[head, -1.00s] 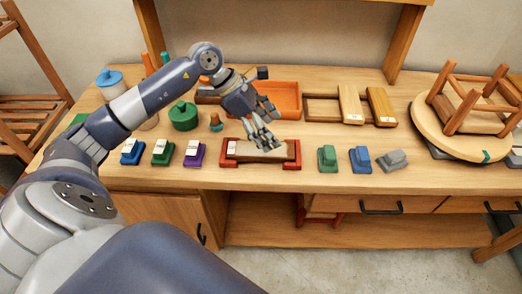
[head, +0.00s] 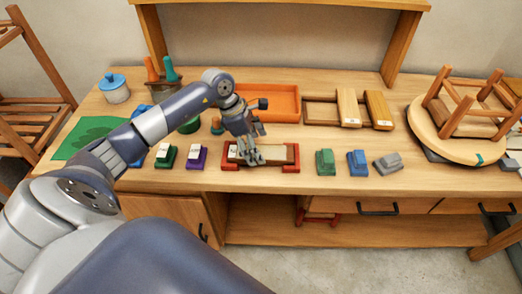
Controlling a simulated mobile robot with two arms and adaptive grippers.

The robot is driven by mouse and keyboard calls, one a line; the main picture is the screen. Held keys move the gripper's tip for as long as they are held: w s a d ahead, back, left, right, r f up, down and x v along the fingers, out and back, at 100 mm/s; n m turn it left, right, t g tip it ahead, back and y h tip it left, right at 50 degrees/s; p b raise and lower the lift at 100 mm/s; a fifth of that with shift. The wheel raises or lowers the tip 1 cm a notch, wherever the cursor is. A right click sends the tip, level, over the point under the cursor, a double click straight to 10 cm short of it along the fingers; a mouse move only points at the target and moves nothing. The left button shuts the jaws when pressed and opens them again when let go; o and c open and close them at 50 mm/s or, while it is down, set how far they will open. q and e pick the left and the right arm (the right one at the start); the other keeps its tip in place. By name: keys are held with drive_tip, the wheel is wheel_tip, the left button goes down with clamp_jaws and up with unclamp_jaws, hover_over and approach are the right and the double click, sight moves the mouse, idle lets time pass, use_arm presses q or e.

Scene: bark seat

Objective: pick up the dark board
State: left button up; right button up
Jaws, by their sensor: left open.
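My left gripper (head: 252,158) is open, fingers pointing down, over the left half of a red cradle (head: 290,168) near the table's front. A brownish board (head: 279,153) lies lengthwise in this cradle, partly hidden by my fingers; I cannot tell whether they touch it. A white label shows at its left end. I cannot tell for sure that this is the dark board. Two lighter boards, one (head: 348,107) and another (head: 378,109), lie on a wooden rack behind and to the right. My right gripper is not in view.
An orange tray (head: 283,90) stands behind the cradle. Small coloured blocks flank it, including a purple one (head: 197,157) and a green one (head: 325,162). An upturned round stool (head: 438,135) sits at the right. Bare tabletop lies between cradle and rack.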

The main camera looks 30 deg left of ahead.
use_arm(q)
drive_tip(key=shift+x, duration=1)
drive_tip(key=shift+r, duration=0.1)
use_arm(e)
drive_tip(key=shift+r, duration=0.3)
use_arm(q)
drive_tip(key=c, duration=1.3)
drive_tip(key=shift+o, duration=0.2)
